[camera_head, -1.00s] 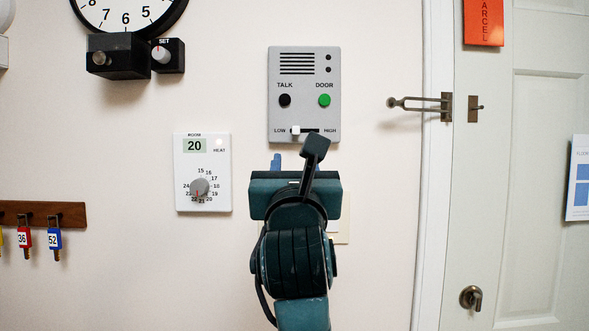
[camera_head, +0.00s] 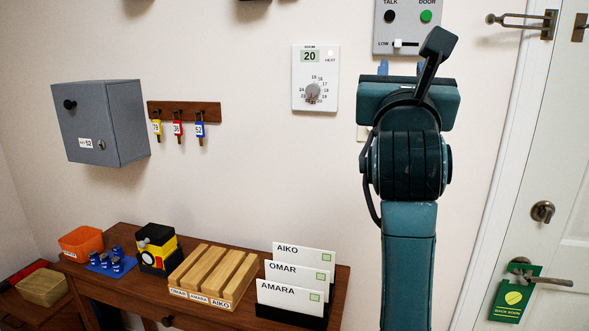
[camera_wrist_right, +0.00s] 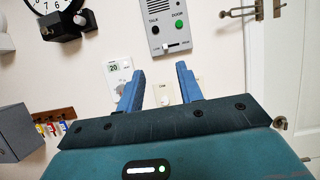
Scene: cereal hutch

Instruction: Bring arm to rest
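My right arm rises in front of the wall on the right of the head view. Its gripper (camera_head: 397,68) is near the lower edge of the grey intercom panel (camera_head: 408,28), and the gripper body hides most of its fingers. In the right wrist view the two blue fingers of the gripper (camera_wrist_right: 160,88) stand apart with nothing between them. The wall shows through the gap, with the intercom panel (camera_wrist_right: 168,24) beyond and above the fingertips. My left gripper is not in view.
A white thermostat (camera_head: 315,78) reading 20 is left of the arm. A grey key box (camera_head: 102,122) and key rack (camera_head: 184,112) hang further left. A wooden table (camera_head: 230,313) below holds card holders, wooden blocks and an orange bin (camera_head: 82,242). A door (camera_head: 550,190) is at right.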

